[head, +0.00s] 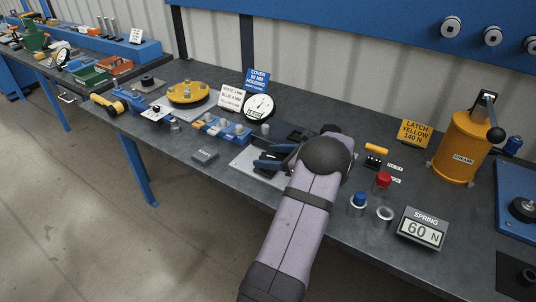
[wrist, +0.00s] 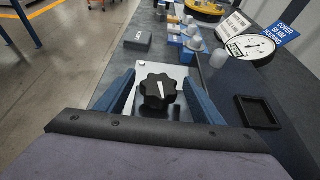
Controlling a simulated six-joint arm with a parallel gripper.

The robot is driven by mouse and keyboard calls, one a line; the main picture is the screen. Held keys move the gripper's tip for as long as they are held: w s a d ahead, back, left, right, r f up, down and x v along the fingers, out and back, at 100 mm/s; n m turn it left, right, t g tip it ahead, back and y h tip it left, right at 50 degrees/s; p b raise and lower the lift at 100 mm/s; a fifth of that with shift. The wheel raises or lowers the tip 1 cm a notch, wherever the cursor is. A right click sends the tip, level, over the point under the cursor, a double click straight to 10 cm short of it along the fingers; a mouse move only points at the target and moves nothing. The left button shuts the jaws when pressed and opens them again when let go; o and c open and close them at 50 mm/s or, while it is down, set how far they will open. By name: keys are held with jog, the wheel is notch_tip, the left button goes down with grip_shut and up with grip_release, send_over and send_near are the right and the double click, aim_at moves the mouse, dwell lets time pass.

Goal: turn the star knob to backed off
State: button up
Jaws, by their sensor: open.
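The star knob (wrist: 157,90) is black with several lobes and a white pointer line. In the wrist view the line points up and slightly left to right of straight. The knob sits on a light metal plate (wrist: 176,72), which also shows in the head view (head: 241,161). My gripper (wrist: 160,80) is open, with one blue finger on each side of the knob and a visible gap on both sides. I cannot read any marks around the knob.
A dial gauge (head: 259,107) stands behind. A black square tray (wrist: 257,111) is at the right. Red (head: 383,180) and blue (head: 359,199) knobs stand right of my arm.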

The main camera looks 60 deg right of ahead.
jog(key=shift+w+f, duration=0.15)
jog(key=shift+w, duration=0.2)
jog(key=shift+c, duration=0.2)
jog(key=c, duration=1)
jog(key=shift+n+y, duration=0.3)
jog(key=shift+d+n+y+b, duration=0.1)
jog(key=shift+n+y+b, duration=0.2)
jog(key=shift+n+y, duration=0.75)
jog(key=shift+w+n+y, duration=0.1)
jog(key=shift+n+y, duration=0.15)
jog(key=shift+y, duration=0.3)
jog(key=shift+n+g+y+b, duration=0.5)
jog(key=shift+n+y, duration=0.2)
jog(key=shift+n, duration=0.1)
jog(key=shift+r, duration=0.2)
